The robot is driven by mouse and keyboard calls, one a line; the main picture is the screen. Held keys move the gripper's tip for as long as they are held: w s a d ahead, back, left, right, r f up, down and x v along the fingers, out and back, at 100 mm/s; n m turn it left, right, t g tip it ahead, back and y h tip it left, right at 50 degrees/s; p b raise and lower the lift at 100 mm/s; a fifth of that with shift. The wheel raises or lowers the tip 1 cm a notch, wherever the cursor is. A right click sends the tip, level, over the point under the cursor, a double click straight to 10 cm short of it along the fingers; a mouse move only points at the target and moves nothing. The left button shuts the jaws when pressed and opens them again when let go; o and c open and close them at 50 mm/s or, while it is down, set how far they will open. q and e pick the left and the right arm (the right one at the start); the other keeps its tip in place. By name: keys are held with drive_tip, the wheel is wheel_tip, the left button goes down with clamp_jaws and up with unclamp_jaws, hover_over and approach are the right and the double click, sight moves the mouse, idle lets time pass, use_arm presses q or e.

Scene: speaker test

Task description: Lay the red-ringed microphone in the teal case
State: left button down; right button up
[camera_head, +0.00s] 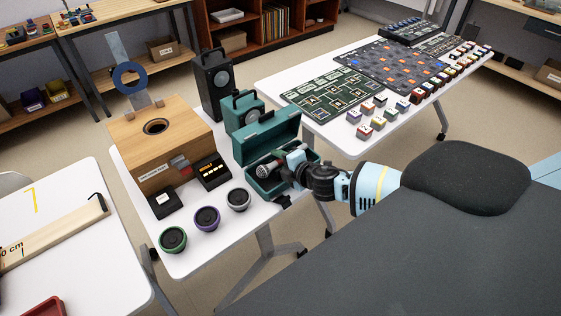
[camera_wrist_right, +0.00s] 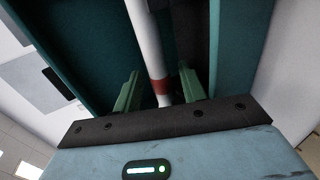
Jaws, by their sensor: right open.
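The teal case (camera_head: 272,136) stands open at the right edge of the middle table, its lid tipped up at the back. The microphone lies in it, with its grey mesh head (camera_head: 266,169) toward the left. In the right wrist view its pale handle (camera_wrist_right: 147,38) shows with a red ring (camera_wrist_right: 161,86). My right gripper (camera_head: 294,163) is at the case's right end. In the wrist view its green fingers (camera_wrist_right: 161,76) are open, one on each side of the handle, with gaps visible. The teal case walls (camera_wrist_right: 232,50) flank them. My left gripper is not in view.
A wooden box (camera_head: 160,148) with a round hole, a black speaker (camera_head: 214,84) and a teal speaker (camera_head: 244,114) stand left of and behind the case. Several small round drivers (camera_head: 206,218) line the front. A table with boards (camera_head: 390,68) is at the back right.

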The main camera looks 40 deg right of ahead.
sight(282, 163)
drive_tip(key=v, duration=0.6)
drive_tip(key=shift+f, duration=0.1)
drive_tip(key=shift+p+v, duration=0.3)
drive_tip(key=shift+v, duration=0.65)
